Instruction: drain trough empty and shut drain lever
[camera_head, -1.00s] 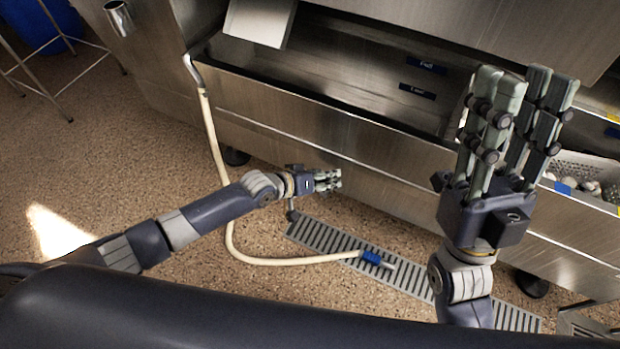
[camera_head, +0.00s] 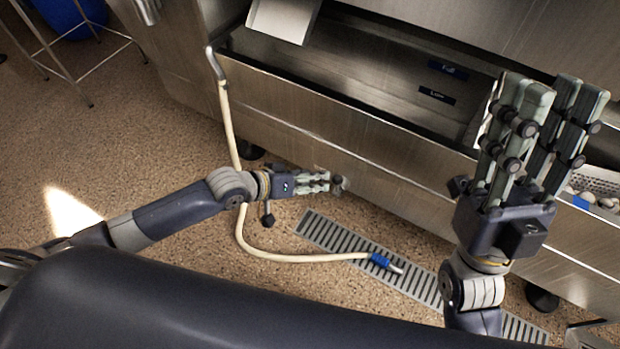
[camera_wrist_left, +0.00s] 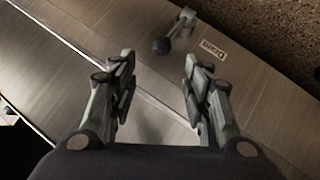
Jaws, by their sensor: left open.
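The steel trough (camera_head: 300,92) has an open top and blue "Full" and "Low" labels on its inner back wall. Its bottom is dark, so I cannot tell the water level. The drain lever (camera_wrist_left: 186,22), with a black knob and a "Drain" label beside it, sits on the steel front in the left wrist view. It shows small in the head view (camera_head: 338,184), at my left fingertips. My left gripper (camera_wrist_left: 158,64) is open and empty; the lever lies beyond its fingertips, apart from them. My right gripper (camera_head: 556,88) is open and empty, fingers up, before the trough's right part.
A beige hose (camera_head: 228,120) hooks over the trough's rim and runs behind my left arm to a blue-collared end (camera_head: 380,261) over the floor grate (camera_head: 345,240). A perforated basket (camera_head: 600,180) with pale round items is at right. A wire stand (camera_head: 65,60) is at upper left.

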